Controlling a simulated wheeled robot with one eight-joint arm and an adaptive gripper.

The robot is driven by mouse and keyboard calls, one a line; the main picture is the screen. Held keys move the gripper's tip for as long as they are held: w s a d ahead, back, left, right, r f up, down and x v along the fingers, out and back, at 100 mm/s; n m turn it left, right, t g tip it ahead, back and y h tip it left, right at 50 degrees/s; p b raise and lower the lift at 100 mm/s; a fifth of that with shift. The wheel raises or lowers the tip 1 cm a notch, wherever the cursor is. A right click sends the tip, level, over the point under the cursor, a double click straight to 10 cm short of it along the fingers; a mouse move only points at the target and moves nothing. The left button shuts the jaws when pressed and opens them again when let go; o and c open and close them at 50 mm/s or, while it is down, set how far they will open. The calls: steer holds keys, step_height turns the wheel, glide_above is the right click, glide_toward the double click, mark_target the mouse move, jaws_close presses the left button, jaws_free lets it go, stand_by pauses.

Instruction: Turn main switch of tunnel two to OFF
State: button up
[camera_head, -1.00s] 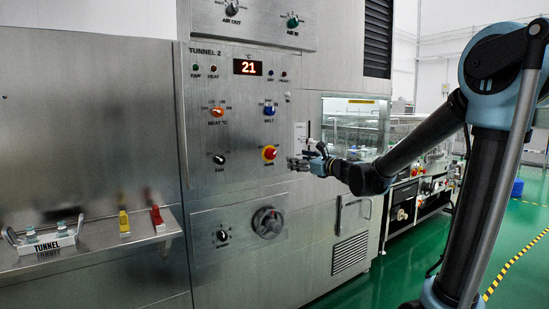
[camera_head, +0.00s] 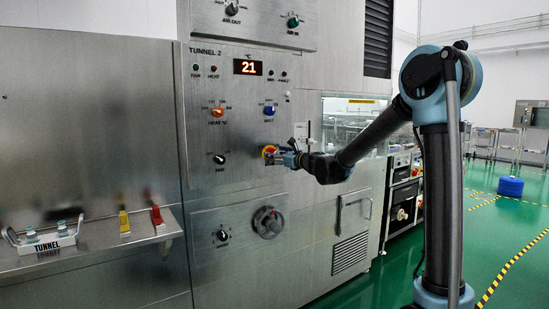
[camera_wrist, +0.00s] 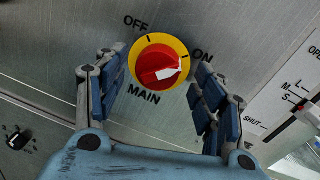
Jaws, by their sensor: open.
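The main switch of tunnel two is a red rotary knob on a yellow disc, on the steel TUNNEL 2 panel (camera_head: 240,120). In the head view the main switch (camera_head: 268,150) is partly covered by my gripper (camera_head: 279,158). The wrist view shows the main switch (camera_wrist: 157,60) close up, with OFF at upper left, ON at right and MAIN below. Its white pointer mark lies on the right, towards ON. My gripper (camera_wrist: 160,72) is open, its fingers on either side of the knob. I cannot tell whether they touch it.
An orange HEAT knob (camera_head: 217,112), a blue MELT knob (camera_head: 269,111) and a black FAN knob (camera_head: 219,159) sit nearby on the panel. A shelf (camera_head: 100,240) with a TUNNEL tray (camera_head: 40,243) juts out at left.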

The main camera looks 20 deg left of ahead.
steer(key=shift+w+a, duration=0.4)
steer(key=shift+a, duration=0.2)
steer(key=shift+c, duration=0.3)
steer(key=c, duration=1)
steer(key=shift+n, duration=0.4)
steer(key=n, duration=0.5)
steer(key=n+h, duration=0.1)
steer(key=n, duration=0.4)
steer(key=n+h, duration=0.1)
steer(key=n, duration=0.4)
steer(key=shift+s+a+n, duration=0.1)
steer(key=shift+s+n, duration=0.2)
steer(key=shift+n, duration=0.1)
steer(key=shift+f+n+t, duration=0.1)
steer(key=shift+n+t, duration=0.2)
